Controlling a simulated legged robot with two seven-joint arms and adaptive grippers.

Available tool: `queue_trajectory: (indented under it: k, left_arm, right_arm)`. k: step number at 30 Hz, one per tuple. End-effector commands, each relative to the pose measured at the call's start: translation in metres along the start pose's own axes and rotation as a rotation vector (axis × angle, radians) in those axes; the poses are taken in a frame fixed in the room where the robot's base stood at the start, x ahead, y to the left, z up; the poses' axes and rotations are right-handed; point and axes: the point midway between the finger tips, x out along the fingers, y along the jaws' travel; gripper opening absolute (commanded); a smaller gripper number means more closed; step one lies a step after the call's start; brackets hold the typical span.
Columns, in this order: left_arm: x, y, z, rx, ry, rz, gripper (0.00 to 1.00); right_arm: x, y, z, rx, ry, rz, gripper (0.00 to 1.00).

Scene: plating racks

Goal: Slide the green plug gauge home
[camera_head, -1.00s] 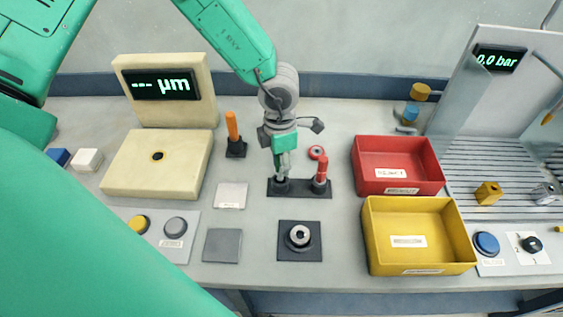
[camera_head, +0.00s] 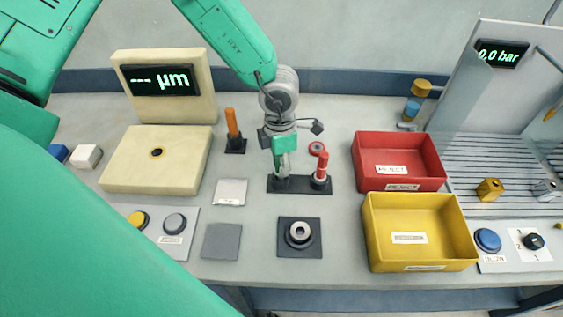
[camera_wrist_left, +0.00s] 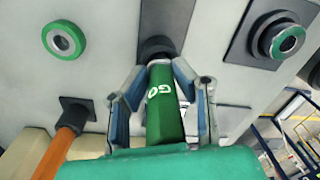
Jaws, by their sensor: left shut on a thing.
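My left gripper (camera_head: 281,168) is shut on the green plug gauge, over the left side of a small black rack (camera_head: 299,185). In the left wrist view, the green gauge (camera_wrist_left: 163,105), lettered GO, stands between both fingers. Its far end meets a dark round socket (camera_wrist_left: 155,48); how deep it sits there I cannot tell. A red gauge (camera_head: 321,172) stands upright in the rack's right side. My right gripper is not in view.
An orange-handled tool (camera_head: 232,127) stands left of the rack. A small red ring (camera_head: 316,149) lies behind. Red (camera_head: 402,184) and yellow (camera_head: 422,267) bins stand right. A cream gauge block (camera_head: 125,170) stands left. Bare table lies between rack and pad.

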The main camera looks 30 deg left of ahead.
Motion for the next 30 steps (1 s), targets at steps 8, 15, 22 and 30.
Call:
queue_trajectory:
  k: [8,15,22,30]
  left_arm:
    - [0.006,0.000,0.000,0.000,0.000,0.000,0.00]
    - [0.010,0.000,0.000,0.000,0.000,0.000,0.00]
    - [0.014,0.001,0.000,0.000,0.000,0.000,0.00]
    - [0.015,0.001,0.000,0.000,0.000,0.000,0.47]
  right_arm:
    - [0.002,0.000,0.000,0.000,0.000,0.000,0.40]
    - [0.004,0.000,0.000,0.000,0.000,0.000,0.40]
    - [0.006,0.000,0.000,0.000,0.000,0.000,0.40]
    - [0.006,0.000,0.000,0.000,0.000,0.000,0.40]
